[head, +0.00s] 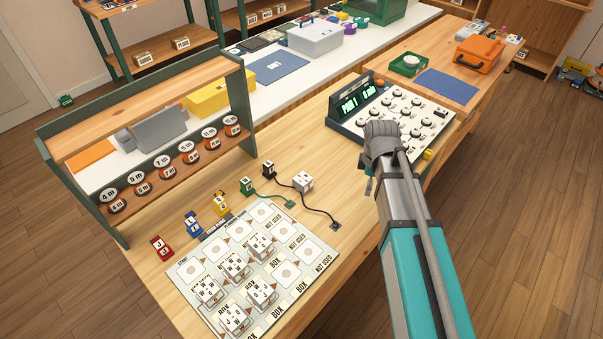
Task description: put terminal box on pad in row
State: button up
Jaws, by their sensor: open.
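A loose white terminal box (303,181) with dark marks on top sits on the wooden table beside the black cable. The mat (190,302) at the front has rows of pale pads and printed "BOX" and "NOT USED" labels. Several similar white boxes stand on it, among them a back one (260,245) and a front one (232,319). Bare pads include one at the back (263,214) and one at the right (285,272). My gripper (369,184) is right of the loose box and apart from it, open, its fingers mostly hidden behind the wrist.
Coloured plugs stand behind the mat: red (161,247), blue (194,224), yellow (221,204), green (247,187) and black (269,170). Cables run from the last two. A dial console (400,115) stands behind my wrist. A shelf (150,105) with round labelled pieces borders the left.

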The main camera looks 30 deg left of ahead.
aim_at(303, 178)
jog(key=s+a+r+n+p, duration=0.2)
jog(key=a+n, duration=0.4)
jog(key=a, duration=0.3)
jog(key=s+a+r+n+p, duration=0.2)
jog(key=a+r+n+p, duration=0.2)
jog(key=a, duration=0.6)
jog(key=shift+r+n, duration=0.9)
jog(key=shift+n, duration=0.3)
jog(key=shift+a+f, duration=0.1)
notch_tip(303, 178, down, 8)
jog(key=b, duration=0.8)
jog(key=shift+f, duration=0.25)
jog(key=shift+f+b, duration=2.6)
jog(key=shift+b, duration=0.05)
jog(key=shift+s, duration=0.1)
jog(key=shift+c, duration=0.3)
